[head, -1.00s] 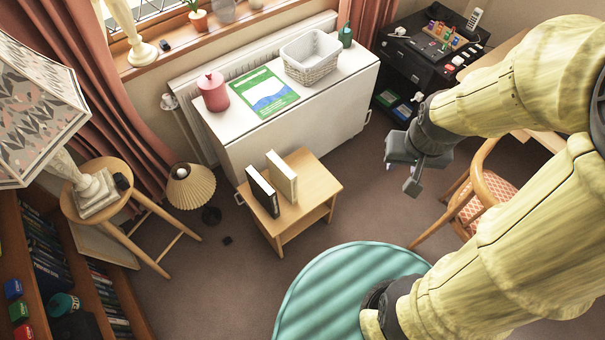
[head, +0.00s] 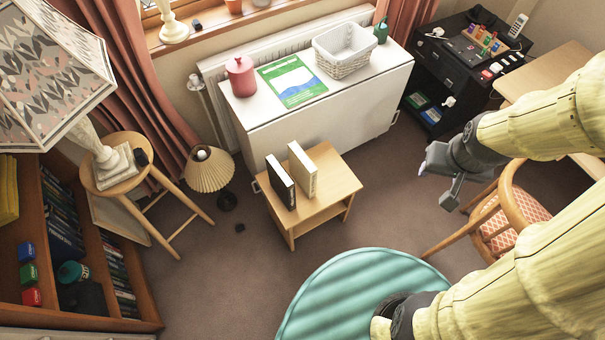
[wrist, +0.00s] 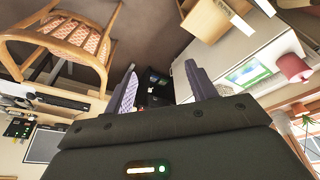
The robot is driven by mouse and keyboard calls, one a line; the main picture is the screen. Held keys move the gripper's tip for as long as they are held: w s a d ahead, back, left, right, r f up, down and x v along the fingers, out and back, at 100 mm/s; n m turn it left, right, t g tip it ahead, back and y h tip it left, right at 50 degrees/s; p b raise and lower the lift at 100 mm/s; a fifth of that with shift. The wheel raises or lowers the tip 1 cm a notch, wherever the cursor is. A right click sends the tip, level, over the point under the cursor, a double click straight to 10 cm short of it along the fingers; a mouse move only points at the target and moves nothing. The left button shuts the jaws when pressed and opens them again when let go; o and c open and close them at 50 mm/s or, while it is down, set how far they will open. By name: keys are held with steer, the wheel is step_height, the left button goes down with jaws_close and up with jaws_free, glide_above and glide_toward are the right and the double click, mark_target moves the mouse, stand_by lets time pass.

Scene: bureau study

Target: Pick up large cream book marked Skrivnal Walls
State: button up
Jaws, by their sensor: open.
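A large cream book (head: 303,170) stands upright on a small wooden side table (head: 322,205) in the head view. Its title cannot be read. A black-covered book (head: 281,182) stands upright just left of it, with a small gap between them. My gripper (head: 447,186) is in the air to the right of the side table, well apart from both books. In the wrist view my gripper's two fingers (wrist: 163,85) are apart with nothing between them.
A white drop-leaf table (head: 345,110) with a basket, a green book and a pink pot stands behind the side table. A round teal-topped stool or table (head: 340,295) is in front. A wooden chair (head: 505,215) is at right. Bare carpet (head: 225,285) lies left.

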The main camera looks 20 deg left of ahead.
steer(key=w+a+f+n+t+y+b, duration=0.1)
steer(key=w+f+n+b, duration=0.15)
steer(key=f+b, duration=0.4)
steer(key=w+a+f+n+t+b, duration=0.1)
steer(key=w+f+b, duration=0.3)
steer(key=f, duration=0.6)
steer(key=n+t+y+b, duration=0.6)
steer(key=y+b, duration=0.8)
steer(key=b, duration=2.5)
glide_toward(314, 186)
steer(key=v, duration=0.3)
steer(key=shift+r+p, duration=0.1)
steer(key=shift+p, duration=0.25)
steer(key=b+x, duration=0.1)
steer(key=x, duration=0.3)
steer(key=b+x, duration=0.1)
steer(key=x, duration=0.2)
steer(key=b+x, duration=0.1)
steer(key=x, duration=0.3)
steer(key=shift+w+a+f, duration=0.2)
steer(key=shift+a+f, duration=0.15)
steer(key=shift+w+a+r, duration=0.1)
